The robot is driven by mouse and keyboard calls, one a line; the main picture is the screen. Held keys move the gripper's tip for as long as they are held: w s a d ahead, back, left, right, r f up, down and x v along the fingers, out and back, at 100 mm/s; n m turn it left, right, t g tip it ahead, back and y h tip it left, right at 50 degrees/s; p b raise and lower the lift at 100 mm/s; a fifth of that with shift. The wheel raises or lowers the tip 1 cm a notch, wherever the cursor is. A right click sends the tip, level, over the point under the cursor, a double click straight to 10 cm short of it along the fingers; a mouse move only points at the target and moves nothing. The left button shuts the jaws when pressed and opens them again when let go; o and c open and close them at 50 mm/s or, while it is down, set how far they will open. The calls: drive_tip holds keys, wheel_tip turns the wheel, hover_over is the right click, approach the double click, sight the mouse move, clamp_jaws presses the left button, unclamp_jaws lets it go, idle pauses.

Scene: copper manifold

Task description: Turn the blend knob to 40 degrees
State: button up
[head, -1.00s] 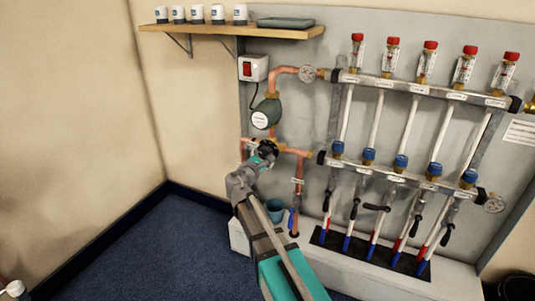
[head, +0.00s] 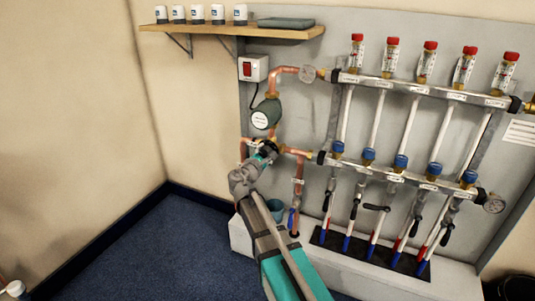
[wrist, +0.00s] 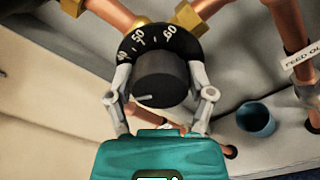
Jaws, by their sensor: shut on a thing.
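The blend knob (wrist: 161,80) is a round black knob with a short pale pointer line on its face, below centre in the wrist view. Behind it is a black dial ring (wrist: 160,40) with white numbers; 50 and 60 are readable at its top. In the head view my gripper (head: 266,151) is at the mixing valve, and my wrist mostly hides the knob.
Copper pipes (head: 298,180) surround the valve, with the green pump (head: 266,112) above. A blue cup (wrist: 256,119) stands to the right below. The manifold (head: 415,88) with flow meters and blue caps is further right. Open floor (head: 170,240) lies left.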

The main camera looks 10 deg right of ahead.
drive_tip(key=shift+d, duration=0.2)
drive_tip(key=shift+a, duration=0.1)
drive_tip(key=shift+s+m, duration=0.1)
drive_tip(key=shift+m, duration=0.2)
drive_tip(key=m, duration=0.3)
drive_tip(key=shift+f+m, duration=0.15)
drive_tip(key=shift+m, duration=0.15)
drive_tip(key=shift+a+m, duration=0.1)
drive_tip(key=shift+m, duration=1.7)
